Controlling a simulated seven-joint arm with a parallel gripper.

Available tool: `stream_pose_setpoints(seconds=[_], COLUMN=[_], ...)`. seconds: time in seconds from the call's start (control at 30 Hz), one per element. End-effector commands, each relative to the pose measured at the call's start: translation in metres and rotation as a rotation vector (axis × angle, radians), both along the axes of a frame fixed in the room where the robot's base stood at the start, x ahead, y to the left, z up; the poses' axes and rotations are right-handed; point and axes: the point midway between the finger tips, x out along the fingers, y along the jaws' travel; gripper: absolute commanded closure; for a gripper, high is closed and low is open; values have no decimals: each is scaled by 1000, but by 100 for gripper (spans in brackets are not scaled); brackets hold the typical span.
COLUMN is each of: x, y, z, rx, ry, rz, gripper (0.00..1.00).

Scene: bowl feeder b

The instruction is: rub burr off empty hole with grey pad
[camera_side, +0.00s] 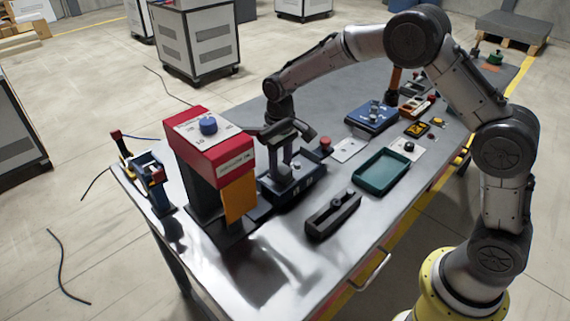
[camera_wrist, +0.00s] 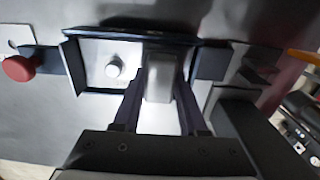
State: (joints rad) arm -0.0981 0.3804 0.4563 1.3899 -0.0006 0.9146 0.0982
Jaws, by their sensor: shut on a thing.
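My gripper (camera_wrist: 158,100) is shut on a grey block, which looks like the grey pad (camera_wrist: 160,80), between its two fingers in the wrist view. In the side view my gripper (camera_side: 286,158) points down over a dark fixture (camera_side: 305,184) in front of the red machine. The fixture's light plate (camera_wrist: 92,50) shows in the wrist view, with a round white peg (camera_wrist: 113,68) left of the pad. The pad is over the plate's right part; I cannot tell whether it touches. The empty hole and any burr are not visible, perhaps hidden by the pad and fingers.
The red machine (camera_side: 207,142) with a blue knob stands close left of my gripper. A red button (camera_side: 325,144), a green tray (camera_side: 381,172), a black slotted block (camera_side: 332,215) and a blue box (camera_side: 371,117) are to the right.

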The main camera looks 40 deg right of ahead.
Motion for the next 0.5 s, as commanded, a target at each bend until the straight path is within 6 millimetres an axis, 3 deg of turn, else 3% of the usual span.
stream_pose_setpoints(seconds=[0.3, 0.5], x=[-1, -1], y=[1, -9], z=[-2, -2], rx=[1, 0], ry=[6, 6], rz=[0, -1], gripper=[100, 100])
